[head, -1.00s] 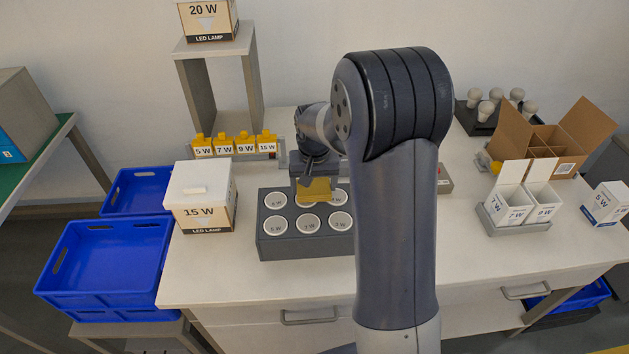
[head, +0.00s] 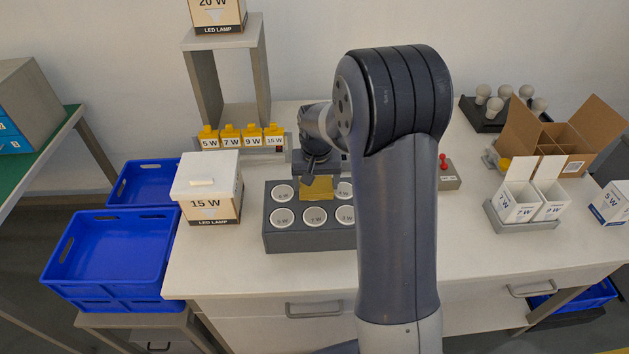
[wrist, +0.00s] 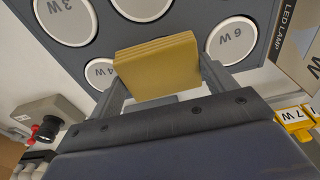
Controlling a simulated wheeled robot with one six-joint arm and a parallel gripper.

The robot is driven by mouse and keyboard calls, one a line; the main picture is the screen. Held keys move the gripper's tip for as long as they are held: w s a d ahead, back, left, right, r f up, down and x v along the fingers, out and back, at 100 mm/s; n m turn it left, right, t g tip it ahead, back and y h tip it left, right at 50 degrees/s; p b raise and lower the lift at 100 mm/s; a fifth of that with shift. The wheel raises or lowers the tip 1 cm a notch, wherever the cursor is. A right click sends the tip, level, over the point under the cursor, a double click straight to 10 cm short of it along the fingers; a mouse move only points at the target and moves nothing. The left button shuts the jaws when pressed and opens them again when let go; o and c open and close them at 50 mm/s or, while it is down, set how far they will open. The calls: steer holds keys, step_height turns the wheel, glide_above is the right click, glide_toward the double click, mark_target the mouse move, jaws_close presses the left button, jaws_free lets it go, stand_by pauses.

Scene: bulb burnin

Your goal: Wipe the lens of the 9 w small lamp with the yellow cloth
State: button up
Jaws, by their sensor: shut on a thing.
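My gripper (head: 317,178) is shut on the yellow cloth (wrist: 158,68), a folded pad that also shows in the head view (head: 317,189). It holds the cloth over the back middle of the grey lamp rack (head: 310,239), hiding the lamp there. Contact with that lamp cannot be told. Round white lamps sit face up in the rack. In the wrist view, one lamp (wrist: 232,40) to the right of the cloth has a label that could be 6 W or 9 W. A 3 W lamp (wrist: 65,20) is at the upper left, and another lamp (wrist: 98,73) is partly hidden.
A 15 W box (head: 208,190) stands left of the rack. Yellow tags (head: 251,135) line up behind it. White 7 W (head: 517,205) and 9 W (head: 551,205) boxes stand at right. My arm hides the rack's right end. The table front is clear.

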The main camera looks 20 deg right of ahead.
mark_target(320, 184)
steer(key=shift+d+r+p, duration=0.35)
steer(key=shift+d+r, duration=0.05)
steer(key=shift+r, duration=0.25)
steer(key=shift+d+r+p, duration=0.3)
steer(key=shift+d+r, duration=0.05)
steer(key=shift+r, duration=0.25)
steer(key=shift+s+a+r, duration=0.15)
steer(key=shift+a+r, duration=0.05)
steer(key=shift+r, duration=0.1)
steer(key=shift+r+p, duration=1.95)
steer(key=shift+r, duration=0.55)
steer(key=shift+f, duration=0.1)
